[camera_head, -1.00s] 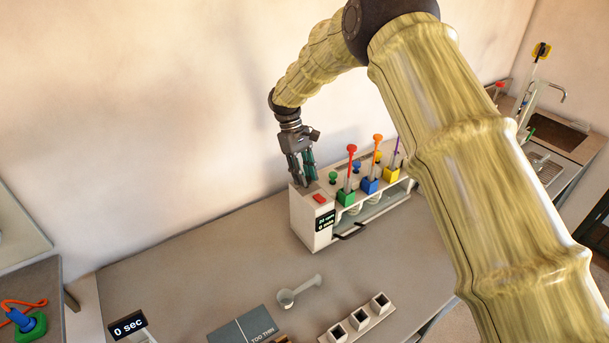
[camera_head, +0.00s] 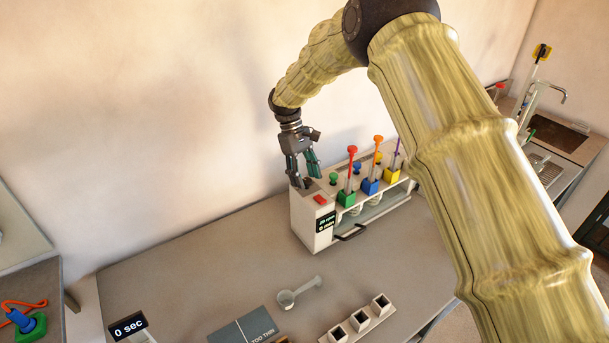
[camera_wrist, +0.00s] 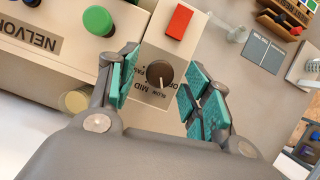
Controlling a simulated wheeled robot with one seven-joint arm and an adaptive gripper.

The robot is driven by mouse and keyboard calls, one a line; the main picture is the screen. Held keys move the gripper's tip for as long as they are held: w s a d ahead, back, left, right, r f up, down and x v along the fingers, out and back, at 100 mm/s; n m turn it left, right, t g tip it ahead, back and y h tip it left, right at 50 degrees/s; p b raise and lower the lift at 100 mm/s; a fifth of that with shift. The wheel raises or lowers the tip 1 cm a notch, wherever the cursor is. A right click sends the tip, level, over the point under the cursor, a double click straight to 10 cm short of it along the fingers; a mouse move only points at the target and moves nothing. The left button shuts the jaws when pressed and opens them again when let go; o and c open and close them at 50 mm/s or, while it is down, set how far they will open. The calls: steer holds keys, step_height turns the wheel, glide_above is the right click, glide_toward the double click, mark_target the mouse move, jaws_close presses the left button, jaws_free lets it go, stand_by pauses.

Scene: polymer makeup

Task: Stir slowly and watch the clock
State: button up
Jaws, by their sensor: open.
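A pale stirring machine (camera_head: 306,229) stands against the wall, with a small dark display (camera_head: 326,223) on its front whose digits are too small to read surely. In the wrist view a dark dial knob (camera_wrist: 159,72) sits on its top, ringed by speed labels, with MID legible. The knob's light mark points down in that picture. My gripper (camera_head: 308,179) is open above the machine's left end. In the wrist view its teal pads (camera_wrist: 162,82) lie either side of the knob, apart from it. A clock display (camera_head: 129,326) at the lower left reads 0 sec.
A red button (camera_wrist: 179,21) is beside the knob. A scoop (camera_head: 287,297), a dark card (camera_head: 243,329) and a white three-well holder (camera_head: 360,320) lie in front.

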steer(key=v, duration=1.2)
